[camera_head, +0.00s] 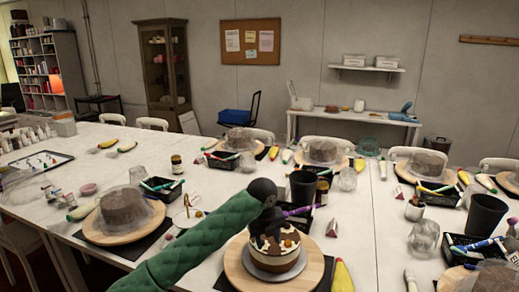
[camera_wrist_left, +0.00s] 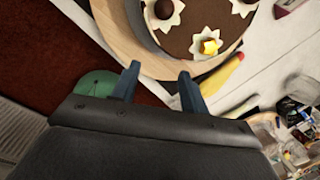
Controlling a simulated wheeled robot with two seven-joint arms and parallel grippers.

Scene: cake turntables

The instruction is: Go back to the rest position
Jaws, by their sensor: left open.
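My green left arm comes in from the lower left in the head view, and its dark gripper (camera_head: 266,238) is over the decorated cake (camera_head: 290,262). In the left wrist view the gripper's two fingers (camera_wrist_left: 159,82) are apart with nothing between them. The cake also shows there (camera_wrist_left: 195,38), dark brown with white rosettes and a yellow star, beyond the fingertips. It stands on a round wooden turntable (camera_head: 314,272), whose rim shows in the wrist view (camera_wrist_left: 118,35). Whether the gripper touches the cake is not clear. My right gripper is not in view.
A yellow piping bag (camera_head: 342,278) lies right of the turntable. A black cup (camera_head: 302,188) and a black tray of pens (camera_head: 318,200) stand behind. Another covered cake (camera_head: 124,209) is at left.

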